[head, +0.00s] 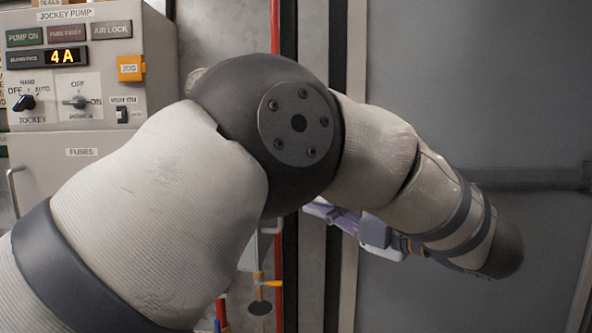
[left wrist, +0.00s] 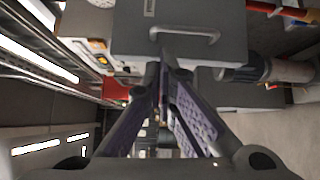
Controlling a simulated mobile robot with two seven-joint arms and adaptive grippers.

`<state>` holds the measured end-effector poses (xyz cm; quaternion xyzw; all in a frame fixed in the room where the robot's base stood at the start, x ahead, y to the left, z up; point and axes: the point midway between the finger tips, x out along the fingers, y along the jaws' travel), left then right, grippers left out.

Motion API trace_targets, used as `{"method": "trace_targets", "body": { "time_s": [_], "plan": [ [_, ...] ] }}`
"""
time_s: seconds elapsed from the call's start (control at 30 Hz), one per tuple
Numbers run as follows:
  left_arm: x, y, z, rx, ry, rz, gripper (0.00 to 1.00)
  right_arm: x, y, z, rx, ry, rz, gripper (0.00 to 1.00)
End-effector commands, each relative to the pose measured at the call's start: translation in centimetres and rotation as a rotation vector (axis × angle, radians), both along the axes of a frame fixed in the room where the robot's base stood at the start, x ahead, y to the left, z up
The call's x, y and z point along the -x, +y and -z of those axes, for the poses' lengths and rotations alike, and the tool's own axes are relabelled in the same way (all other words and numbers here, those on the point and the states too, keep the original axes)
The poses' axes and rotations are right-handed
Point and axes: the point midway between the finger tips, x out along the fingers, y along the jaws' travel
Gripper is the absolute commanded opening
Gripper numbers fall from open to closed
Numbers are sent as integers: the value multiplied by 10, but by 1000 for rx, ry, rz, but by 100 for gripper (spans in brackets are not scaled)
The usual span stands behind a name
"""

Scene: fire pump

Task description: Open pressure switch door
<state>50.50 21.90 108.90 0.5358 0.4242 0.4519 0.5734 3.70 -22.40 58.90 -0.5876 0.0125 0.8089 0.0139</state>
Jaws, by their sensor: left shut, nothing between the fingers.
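My left gripper (head: 318,208) shows in the head view below my left arm's forearm, with its purple finger pads partly hidden. In the left wrist view its two fingers (left wrist: 164,72) meet at the tips, shut with nothing between them. Ahead of them in that view is a grey box front with a bar handle (left wrist: 188,32); the fingertips appear just below the handle, and contact cannot be told. I read no pressure switch label, so I cannot tell whether this is the pressure switch door. My right gripper is in neither view.
A jockey pump panel (head: 75,155) with knobs and a lit display stands at the left in the head view. My left arm covers the middle. A red pipe (head: 275,28) runs vertically behind it. A large grey panel (head: 480,100) fills the right.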

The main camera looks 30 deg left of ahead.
Motion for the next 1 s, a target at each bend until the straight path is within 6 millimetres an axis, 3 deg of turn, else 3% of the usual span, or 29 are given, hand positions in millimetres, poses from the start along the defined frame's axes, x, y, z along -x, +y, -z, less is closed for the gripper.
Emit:
{"method": "trace_targets", "body": {
  "time_s": [0.17, 0.6, 0.77, 1.0],
  "plan": [
    [7, 14, 0, -15, 61, -26, 0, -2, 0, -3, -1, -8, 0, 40],
    [-11, 91, 1, -12, 56, -22, 0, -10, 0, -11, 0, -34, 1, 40],
    [-14, 102, 2, -13, 57, -21, 0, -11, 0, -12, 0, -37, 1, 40],
    [-15, 103, 2, -13, 57, -20, 0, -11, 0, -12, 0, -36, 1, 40]
  ]
}}
